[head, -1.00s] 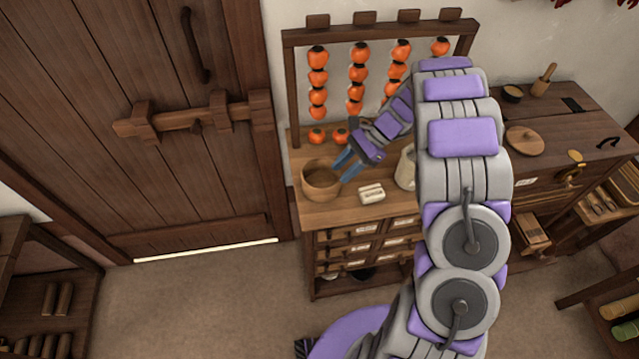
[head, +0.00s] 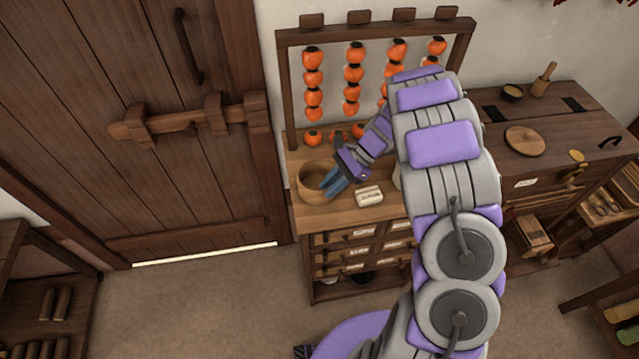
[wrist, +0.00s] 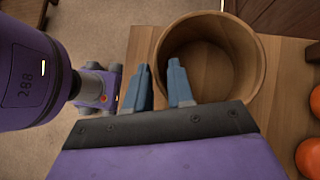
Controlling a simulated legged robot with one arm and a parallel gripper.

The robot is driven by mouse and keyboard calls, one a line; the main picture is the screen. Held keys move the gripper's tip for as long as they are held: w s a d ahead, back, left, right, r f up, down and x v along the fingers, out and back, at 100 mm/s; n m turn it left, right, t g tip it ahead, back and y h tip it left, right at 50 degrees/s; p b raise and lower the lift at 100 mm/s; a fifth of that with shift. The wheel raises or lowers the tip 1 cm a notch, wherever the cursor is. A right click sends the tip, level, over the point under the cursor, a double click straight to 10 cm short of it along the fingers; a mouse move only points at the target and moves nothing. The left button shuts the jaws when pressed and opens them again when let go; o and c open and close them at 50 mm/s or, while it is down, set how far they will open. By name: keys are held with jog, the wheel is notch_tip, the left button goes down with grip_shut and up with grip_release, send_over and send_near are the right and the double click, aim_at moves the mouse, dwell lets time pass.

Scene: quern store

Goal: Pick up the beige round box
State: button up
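The beige round box (head: 311,186) is an open, round wooden tub at the left end of the cabinet top. It also shows in the wrist view (wrist: 247,45), upright and empty. My gripper (head: 329,182) is at the box's right side in the head view. In the wrist view my gripper (wrist: 160,70) is open, with a gap between its blue fingers. One finger overlaps the box's opening and the other appears outside, with the wall between them in the picture. I cannot tell how deep the fingers reach or whether they touch the wall.
A small cream block (head: 369,195) lies right of the box on the cabinet top (head: 335,214). Orange fruits hang from a wooden rack (head: 283,95) behind, with several more on the cabinet. The floor (head: 200,310) ahead is clear.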

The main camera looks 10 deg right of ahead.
jog(key=shift+a, duration=0.15)
jog(key=shift+c, duration=1.4)
jog(key=shift+a, duration=0.4)
grip_shut()
jog(key=shift+d, duration=0.25)
